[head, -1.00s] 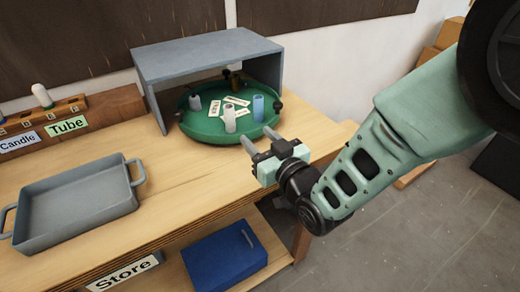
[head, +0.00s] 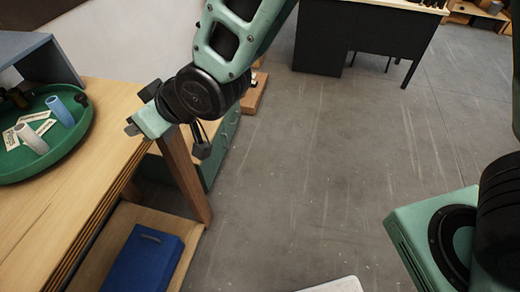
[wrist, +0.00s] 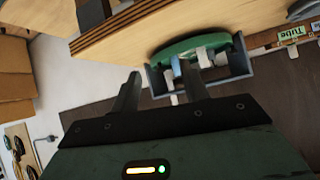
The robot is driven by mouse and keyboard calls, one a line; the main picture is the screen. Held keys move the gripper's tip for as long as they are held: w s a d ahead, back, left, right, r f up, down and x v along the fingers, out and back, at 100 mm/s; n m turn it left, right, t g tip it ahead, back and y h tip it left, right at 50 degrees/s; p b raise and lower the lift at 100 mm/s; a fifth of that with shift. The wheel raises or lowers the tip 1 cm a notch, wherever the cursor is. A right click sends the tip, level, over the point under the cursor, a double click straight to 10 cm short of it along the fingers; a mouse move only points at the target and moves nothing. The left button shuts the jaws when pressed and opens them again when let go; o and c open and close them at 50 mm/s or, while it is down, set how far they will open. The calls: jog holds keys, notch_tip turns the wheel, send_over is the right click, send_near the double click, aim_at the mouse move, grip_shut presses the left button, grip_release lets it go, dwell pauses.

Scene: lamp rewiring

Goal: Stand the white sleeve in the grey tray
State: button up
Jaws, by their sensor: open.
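The white sleeve (head: 31,138) is a short pale cylinder on the round green tray (head: 62,157) at the left edge of the head view. It appears upright but tilted by the camera angle. A blue sleeve (head: 60,110) stands just behind it. My gripper (head: 140,112) is open and empty by the table's right end, to the right of the green tray and apart from it. In the wrist view, my fingers (wrist: 158,72) are spread, with the green tray (wrist: 160,54) beyond them. The grey tray is not visible in either current view.
A grey shelf (head: 37,57) rises over the back of the green tray. A blue box (head: 143,262) lies on the lower shelf. Open floor (head: 310,190) stretches right of the table. A dark desk (head: 365,40) stands farther back.

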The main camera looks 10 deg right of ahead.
jog(key=s+d+g+h, duration=0.1)
jog(key=s+d+h, duration=0.1)
jog(key=s+d, duration=0.2)
jog(key=s+d+r+m+g+h, duration=0.1)
jog(key=s+d, duration=0.3)
jog(key=d, duration=0.7)
jog(key=shift+s+r+g+h, duration=0.15)
jog(key=shift+r+g+h, duration=0.1)
jog(key=shift+g+h, duration=0.5)
jog(key=shift+o, duration=0.2)
jog(key=s+d+m+g+h, duration=0.1)
jog(key=s+d+g+h, duration=0.1)
jog(key=s+d, duration=0.7)
jog(key=shift+s+d+r+g+h, duration=0.25)
jog(key=shift+d+r+g+h, duration=0.15)
jog(key=shift+d+h, duration=0.5)
